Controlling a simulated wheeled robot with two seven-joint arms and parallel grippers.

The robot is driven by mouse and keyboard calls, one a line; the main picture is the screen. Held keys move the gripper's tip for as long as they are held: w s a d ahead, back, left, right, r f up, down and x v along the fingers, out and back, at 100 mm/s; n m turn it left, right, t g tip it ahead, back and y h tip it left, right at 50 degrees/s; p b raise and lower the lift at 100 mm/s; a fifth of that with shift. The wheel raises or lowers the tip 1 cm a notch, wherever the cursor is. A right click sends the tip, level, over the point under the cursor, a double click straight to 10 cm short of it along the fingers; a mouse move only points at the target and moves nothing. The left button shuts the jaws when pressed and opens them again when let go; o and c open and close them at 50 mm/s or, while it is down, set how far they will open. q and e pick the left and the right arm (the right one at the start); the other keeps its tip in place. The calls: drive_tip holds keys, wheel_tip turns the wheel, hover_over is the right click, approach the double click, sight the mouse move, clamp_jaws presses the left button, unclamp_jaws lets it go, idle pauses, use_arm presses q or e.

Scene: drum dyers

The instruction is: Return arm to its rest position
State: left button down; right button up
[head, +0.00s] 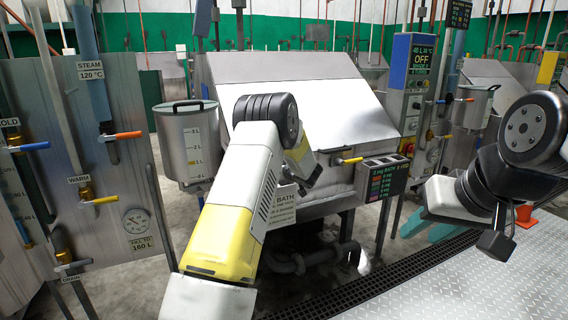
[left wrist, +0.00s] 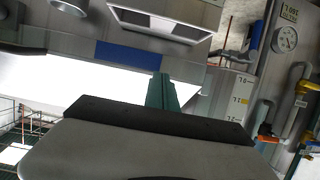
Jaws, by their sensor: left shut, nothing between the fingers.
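My left arm (head: 240,210), white and yellow with a black joint, reaches forward from the bottom of the head view toward the metal bath. Its gripper is hidden behind the arm there. In the left wrist view my left gripper (left wrist: 163,92) shows teal fingers together, with nothing between them. My right arm (head: 490,180) is bent at the right of the head view. Its white hand points down and left, and the teal fingers of my right gripper (head: 425,226) show below it, partly covered; their gap is unclear.
The metal bath (head: 290,85) with a sloped lid stands directly ahead. A lidded pot (head: 187,145) and a valve panel (head: 100,150) are at left. A blue control box (head: 420,65) and a dose rack (head: 385,172) are right of the bath. A drain grate (head: 385,283) crosses the floor.

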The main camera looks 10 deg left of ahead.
use_arm(q)
drive_tip(key=s+a+r+g, duration=0.2)
drive_tip(key=s+r, duration=0.2)
drive_tip(key=s, duration=0.3)
drive_tip(key=s+a+r+g+h, duration=0.1)
drive_tip(key=s+r, duration=0.4)
drive_tip(key=s, duration=0.3)
drive_tip(key=s+a+r+g, duration=0.2)
drive_tip(key=s+r, duration=0.2)
drive_tip(key=s, duration=0.3)
drive_tip(key=s+d+r+m+h, duration=0.1)
drive_tip(key=s+d+m+h, duration=0.1)
drive_tip(key=s, duration=0.8)
drive_tip(key=s+d+r+m+h, duration=0.1)
drive_tip(key=s+d+m+h, duration=0.2)
drive_tip(key=s+d, duration=0.4)
drive_tip(key=s+d+r+m+h, duration=0.1)
drive_tip(key=s+d+m+h, duration=0.2)
drive_tip(key=s, duration=1)
drive_tip(key=shift+s+d+h, duration=0.15)
drive_tip(key=shift+d+h, duration=0.65)
drive_tip(key=shift+d, duration=0.15)
